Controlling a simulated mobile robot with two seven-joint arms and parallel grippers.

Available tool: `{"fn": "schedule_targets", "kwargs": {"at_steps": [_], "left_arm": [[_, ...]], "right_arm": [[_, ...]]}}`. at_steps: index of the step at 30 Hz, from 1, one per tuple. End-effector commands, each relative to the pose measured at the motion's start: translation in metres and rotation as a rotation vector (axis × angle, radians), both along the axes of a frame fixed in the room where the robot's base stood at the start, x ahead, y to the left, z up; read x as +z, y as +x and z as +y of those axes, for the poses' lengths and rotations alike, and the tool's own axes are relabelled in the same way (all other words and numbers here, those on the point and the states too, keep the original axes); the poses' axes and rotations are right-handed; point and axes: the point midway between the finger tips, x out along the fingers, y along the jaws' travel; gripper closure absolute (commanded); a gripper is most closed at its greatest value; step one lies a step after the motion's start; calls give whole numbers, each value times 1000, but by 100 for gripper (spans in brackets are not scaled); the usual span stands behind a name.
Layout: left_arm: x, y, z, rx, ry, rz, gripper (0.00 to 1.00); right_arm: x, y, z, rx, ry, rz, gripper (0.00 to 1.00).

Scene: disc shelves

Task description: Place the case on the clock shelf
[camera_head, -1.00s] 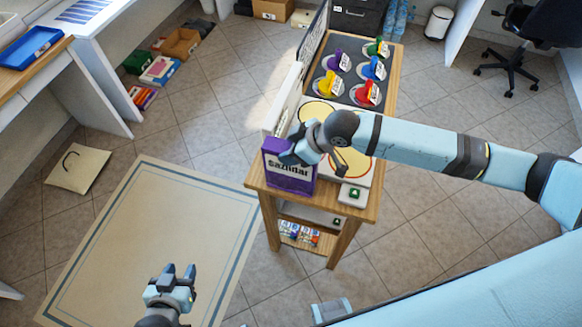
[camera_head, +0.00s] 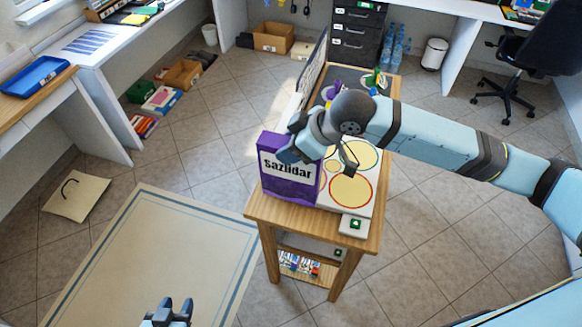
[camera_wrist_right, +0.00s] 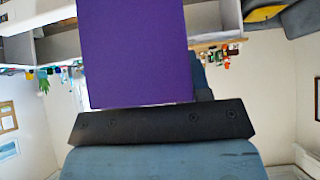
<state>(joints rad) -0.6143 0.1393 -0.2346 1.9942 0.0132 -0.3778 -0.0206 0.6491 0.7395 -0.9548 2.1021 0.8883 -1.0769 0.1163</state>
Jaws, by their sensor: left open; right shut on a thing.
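The purple case (camera_head: 290,188) has a white band lettered "Sazlidar". It is upright in the head view, over the near left corner of the wooden stand. My right gripper (camera_head: 292,152) is shut on its upper part; my wrist hides some of the grip. In the right wrist view, the case (camera_wrist_right: 136,50) is a plain purple face above the dark gripper body (camera_wrist_right: 160,122). My left gripper (camera_head: 174,308) is open and empty at the bottom edge, over the floor mat. I cannot make out a clock or a clock-marked shelf.
The wooden stand (camera_head: 310,228) carries a white board with yellow discs (camera_head: 351,190) and a small box with a green mark (camera_head: 352,225). Coloured objects sit behind my right arm. A beige mat (camera_head: 140,250) lies at left; the floor right of the stand is clear.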

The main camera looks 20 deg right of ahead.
Motion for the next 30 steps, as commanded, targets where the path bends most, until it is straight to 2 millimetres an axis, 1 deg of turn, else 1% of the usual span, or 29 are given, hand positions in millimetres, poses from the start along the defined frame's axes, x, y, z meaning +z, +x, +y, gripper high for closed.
{"fn": "schedule_targets", "kwargs": {"at_steps": [1,3,6,9,13,17,22,26,30], "left_arm": [[-2,0,0,0,0,1,57],[-3,0,0,0,0,1,57],[-4,0,0,0,1,2,57],[-4,-1,0,0,1,2,57],[-4,0,0,-1,0,2,57],[-4,-1,0,-1,0,2,57],[0,0,0,-1,1,1,57],[6,0,0,0,1,0,57],[13,0,2,2,3,-3,57]], "right_arm": [[15,1,0,1,3,-6,100],[32,1,0,1,3,-5,100],[52,1,0,0,1,-4,100],[65,1,0,-1,1,-2,100],[76,1,0,-1,2,-1,100],[78,0,0,-4,1,0,100],[71,0,-2,-68,7,-1,100],[60,0,-10,-198,15,-6,100],[44,0,-29,-397,23,-5,100]]}}
